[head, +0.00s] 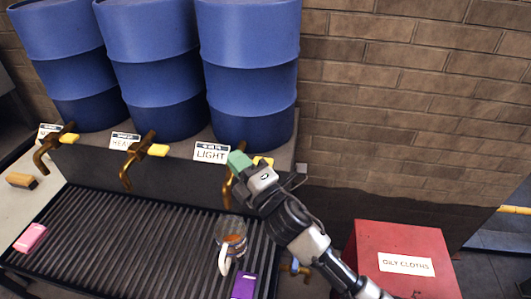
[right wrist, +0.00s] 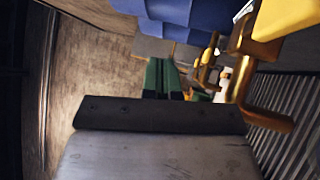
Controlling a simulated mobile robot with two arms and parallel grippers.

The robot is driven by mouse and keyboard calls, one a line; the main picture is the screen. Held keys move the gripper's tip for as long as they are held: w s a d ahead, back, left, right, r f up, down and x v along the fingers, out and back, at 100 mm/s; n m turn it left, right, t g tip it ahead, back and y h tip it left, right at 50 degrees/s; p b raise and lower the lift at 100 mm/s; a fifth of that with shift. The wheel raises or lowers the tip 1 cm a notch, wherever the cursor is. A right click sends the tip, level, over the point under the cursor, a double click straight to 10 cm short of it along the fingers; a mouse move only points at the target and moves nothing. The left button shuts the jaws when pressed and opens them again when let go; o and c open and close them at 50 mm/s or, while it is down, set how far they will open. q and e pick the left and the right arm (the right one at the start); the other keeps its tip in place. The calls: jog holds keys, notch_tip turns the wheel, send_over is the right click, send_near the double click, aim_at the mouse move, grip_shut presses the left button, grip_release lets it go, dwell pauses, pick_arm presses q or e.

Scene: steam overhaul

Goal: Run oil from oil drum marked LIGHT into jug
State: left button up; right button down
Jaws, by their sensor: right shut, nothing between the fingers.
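The oil drum marked LIGHT (head: 248,75) is the rightmost of three blue drums, with a LIGHT label (head: 210,153) below it. Its brass tap (head: 228,188) has a yellow lever (head: 263,161); a brass tap with yellow (right wrist: 268,100) is close by in the right wrist view. The clear jug (head: 231,236) stands upright on the slatted tray below this tap, with some amber-brown in it. I cannot make out a stream. My right gripper (head: 238,160), with green fingers (right wrist: 162,78), is shut and empty beside the tap, partly covering it. My left gripper is not in view.
Two other drums (head: 150,70) (head: 65,60) stand to the left with their own taps. The slatted tray (head: 150,235) bears a pink block (head: 31,237) and a purple item (head: 243,286). A red OILY CLOTHS bin (head: 370,250) stands at right. A brush (head: 21,181) lies at far left.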

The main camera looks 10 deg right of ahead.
jog(key=s+a+r+m+g+y, duration=0.2)
jog(key=s+a+r+m+g, duration=0.15)
jog(key=m+g, duration=0.6)
jog(key=s+a+r+m+g+y, duration=0.25)
jog(key=a+m+g, duration=0.2)
jog(key=m, duration=1.05)
jog(key=s+a+r+m+g+y, duration=0.4)
jog(key=m+g, duration=0.3)
jog(key=m, duration=0.5)
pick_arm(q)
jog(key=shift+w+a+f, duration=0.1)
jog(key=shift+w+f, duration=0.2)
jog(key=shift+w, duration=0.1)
pick_arm(e)
jog(key=w+d+n+t+h, duration=0.2)
jog(key=w+d+n+h, duration=0.2)
jog(key=d+h, duration=0.5)
jog(key=w+d+n+t+h, duration=0.3)
jog(key=w+d+h, duration=0.4)
jog(key=h, duration=0.4)
jog(key=shift+w+d+r+n, duration=0.4)
jog(key=shift+d+n, duration=0.25)
jog(key=shift+d, duration=0.2)
